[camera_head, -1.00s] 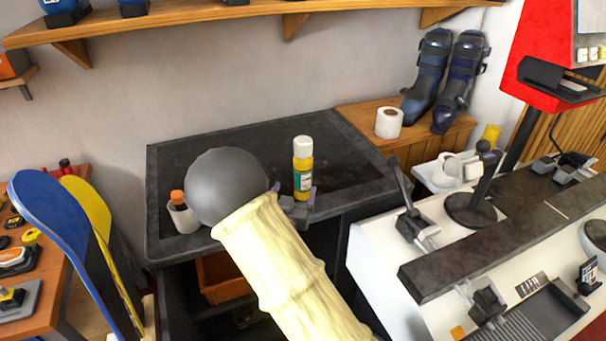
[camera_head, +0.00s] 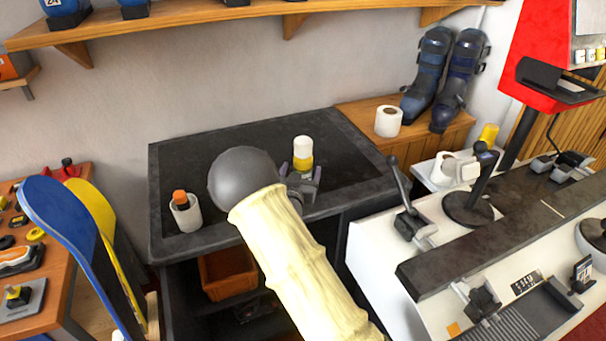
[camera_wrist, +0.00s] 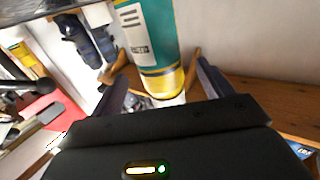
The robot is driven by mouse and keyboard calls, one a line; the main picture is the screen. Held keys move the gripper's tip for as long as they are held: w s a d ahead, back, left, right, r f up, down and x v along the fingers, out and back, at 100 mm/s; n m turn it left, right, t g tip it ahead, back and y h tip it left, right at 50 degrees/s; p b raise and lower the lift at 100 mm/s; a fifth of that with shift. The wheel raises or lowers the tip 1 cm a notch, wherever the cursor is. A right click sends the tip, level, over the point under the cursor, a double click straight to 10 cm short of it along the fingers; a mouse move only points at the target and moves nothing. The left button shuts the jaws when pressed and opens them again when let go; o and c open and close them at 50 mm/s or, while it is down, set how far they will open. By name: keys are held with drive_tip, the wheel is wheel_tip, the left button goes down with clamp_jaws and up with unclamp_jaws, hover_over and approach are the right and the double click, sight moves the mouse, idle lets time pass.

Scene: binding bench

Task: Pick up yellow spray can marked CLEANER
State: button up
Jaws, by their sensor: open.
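The yellow spray can (camera_head: 302,158) with a white cap stands upright on the black bench top (camera_head: 240,150). My gripper (camera_head: 302,182) is in front of the can's lower part and hides it in the head view. In the wrist view, the can (camera_wrist: 150,42) shows its teal and white label and yellow band, and its capped end lies toward the gripper body. My gripper (camera_wrist: 160,92) is open there, with one finger on each side of the can. I cannot tell whether either finger touches it. The label's wording is too small to read.
A white cup (camera_head: 186,214) with an orange-topped item stands left on the bench top. A paper roll (camera_head: 388,121) and ski boots (camera_head: 437,85) are on the wooden cabinet behind right. A white machine (camera_head: 395,270) stands right, and a shelf (camera_head: 220,12) hangs above.

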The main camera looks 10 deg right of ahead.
drive_tip(key=p+x, duration=0.1)
drive_tip(key=x, duration=0.3)
drive_tip(key=shift+w, duration=0.1)
idle(0.3)
drive_tip(key=c, duration=1.3)
